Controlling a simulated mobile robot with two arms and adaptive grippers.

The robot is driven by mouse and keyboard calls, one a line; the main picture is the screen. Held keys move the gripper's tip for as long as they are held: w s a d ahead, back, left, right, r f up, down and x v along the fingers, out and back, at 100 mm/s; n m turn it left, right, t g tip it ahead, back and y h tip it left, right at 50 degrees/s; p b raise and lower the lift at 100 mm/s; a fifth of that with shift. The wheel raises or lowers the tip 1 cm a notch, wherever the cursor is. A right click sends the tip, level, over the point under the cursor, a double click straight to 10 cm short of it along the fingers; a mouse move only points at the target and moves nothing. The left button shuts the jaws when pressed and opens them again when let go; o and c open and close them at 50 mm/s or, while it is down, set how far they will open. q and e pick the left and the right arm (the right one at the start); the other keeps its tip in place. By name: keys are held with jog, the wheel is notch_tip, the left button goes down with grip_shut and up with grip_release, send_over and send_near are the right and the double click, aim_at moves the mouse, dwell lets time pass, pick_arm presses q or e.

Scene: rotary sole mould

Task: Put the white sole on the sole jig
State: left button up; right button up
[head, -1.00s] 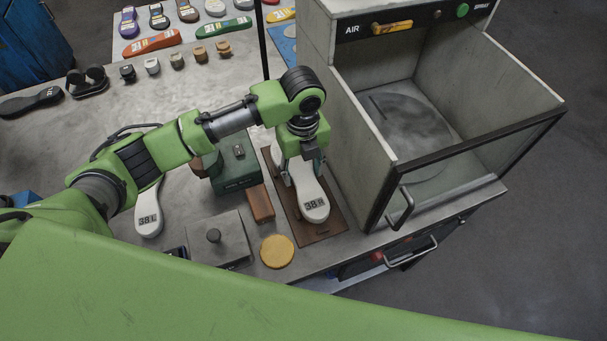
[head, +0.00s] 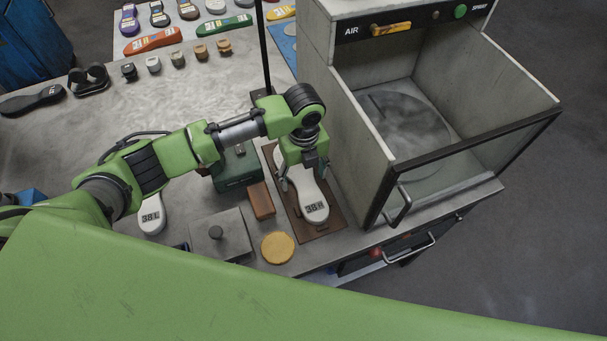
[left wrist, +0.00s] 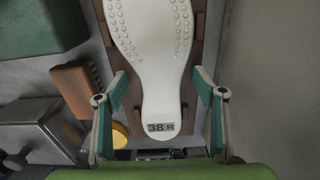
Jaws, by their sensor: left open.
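The white sole marked 38 R (head: 315,208) lies on the brown sole jig (head: 328,228), heel toward the front edge of the bench. It also shows in the left wrist view (left wrist: 155,55), with the brown jig (left wrist: 201,25) beneath it. My left gripper (head: 303,179) is just above the sole. Its fingers are spread to either side of the sole's narrow part, with gaps, in the left wrist view (left wrist: 160,76). Another white sole marked 38 L (head: 151,215) lies on the bench to the left, partly hidden by my arm. My right gripper is out of view.
A brown block (head: 261,201), a yellow disc (head: 277,247) and a grey box with a knob (head: 222,245) stand left of the jig. A spray booth (head: 345,150) stands close on its right. Coloured soles (head: 152,40) lie at the back.

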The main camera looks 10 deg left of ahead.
aim_at(304, 179)
pick_arm(q)
notch_tip(304, 179, up, 12)
jog(key=b, duration=0.3)
jog(key=shift+r, duration=0.15)
dwell(0.5)
